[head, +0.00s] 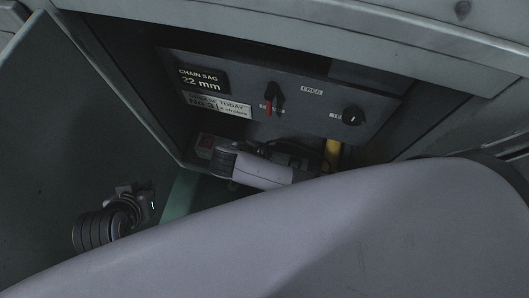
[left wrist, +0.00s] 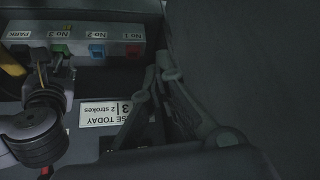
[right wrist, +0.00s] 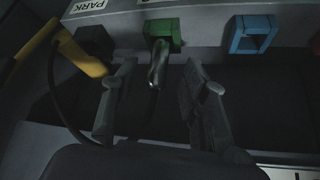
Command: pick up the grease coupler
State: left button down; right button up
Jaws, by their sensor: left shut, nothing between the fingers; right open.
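A yellow piece with a black hose, which looks like the grease coupler, hangs by the PARK place in the right wrist view (right wrist: 85,60). Its yellow part also shows in the head view (head: 332,153) and at the left edge of the left wrist view (left wrist: 12,62). My right gripper (right wrist: 160,67) is open, to the right of the yellow piece and apart from it. A silver curved fitting (right wrist: 157,62) under the green block shows between its fingers; contact cannot be told. My left gripper (left wrist: 166,76) is shut and empty, left of the cabinet opening in the head view (head: 143,200).
Green (right wrist: 162,34), blue (right wrist: 252,34) and red (left wrist: 132,51) blocks line the rail beside PARK. A panel (head: 310,100) with labels and two knobs spans the cabinet. The cabinet door (head: 70,120) stands at the left. My own pale arm link covers the foreground.

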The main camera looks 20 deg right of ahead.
aim_at(263, 153)
jog(key=b+x, duration=0.1)
jog(key=x, duration=0.2)
pick_arm(q)
jog(key=w+d+r+t+h, duration=0.1)
jog(key=w+d+r+t, duration=0.1)
jog(key=w, duration=0.3)
jog(key=shift+w+r+t, duration=0.4)
jog(key=shift+r+t, duration=0.2)
jog(key=shift+t, duration=0.1)
pick_arm(e)
grip_shut()
